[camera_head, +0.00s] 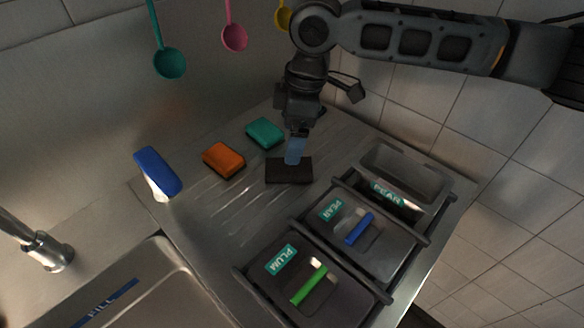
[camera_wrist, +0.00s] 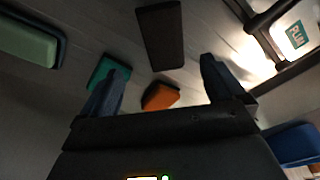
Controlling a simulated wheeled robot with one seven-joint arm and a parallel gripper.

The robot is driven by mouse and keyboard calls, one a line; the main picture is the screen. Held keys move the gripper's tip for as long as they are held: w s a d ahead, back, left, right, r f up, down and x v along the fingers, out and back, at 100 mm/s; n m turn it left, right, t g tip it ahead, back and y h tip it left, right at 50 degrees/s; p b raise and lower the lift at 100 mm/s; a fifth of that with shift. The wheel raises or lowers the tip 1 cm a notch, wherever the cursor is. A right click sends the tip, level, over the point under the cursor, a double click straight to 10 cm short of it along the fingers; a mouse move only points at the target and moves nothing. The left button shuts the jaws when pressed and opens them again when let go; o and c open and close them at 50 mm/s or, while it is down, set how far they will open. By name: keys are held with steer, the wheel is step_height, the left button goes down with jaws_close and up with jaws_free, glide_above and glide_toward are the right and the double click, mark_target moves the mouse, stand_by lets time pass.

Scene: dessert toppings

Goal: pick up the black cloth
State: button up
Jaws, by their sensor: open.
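The black cloth (camera_head: 289,172) is a dark flat rectangular block lying on the metal counter. It also shows in the wrist view (camera_wrist: 162,36), at the top middle, beyond my fingers. My gripper (camera_head: 294,159) points down, and in the head view its bluish finger overlaps the cloth's back edge. I cannot tell whether it touches. In the wrist view my gripper (camera_wrist: 165,82) has its two fingers wide apart, with nothing held between them.
Orange (camera_head: 223,161) and teal (camera_head: 265,132) sponges lie left of the cloth. A blue-topped white item (camera_head: 158,171) stands farther left. A pale green block (camera_wrist: 28,40) shows in the wrist view. Ladles hang behind.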

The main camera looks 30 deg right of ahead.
mark_target(289, 170)
steer(key=shift+d+f, duration=0.15)
steer(key=shift+d, duration=0.1)
steer(key=shift+f, duration=0.4)
steer(key=shift+s+a+f+p, duration=0.1)
steer(key=shift+a+f+p, duration=0.2)
steer(key=shift+f, duration=0.8)
steer(key=shift+a+f+p, duration=0.15)
steer(key=shift+f+p, duration=0.1)
steer(key=shift+f, duration=0.85)
steer(key=shift+s+a+f+p, duration=0.1)
steer(key=shift+a+f+p, duration=0.2)
steer(key=shift+f, duration=0.8)
steer(key=c, duration=1.2)
steer(key=shift+r, duration=0.1)
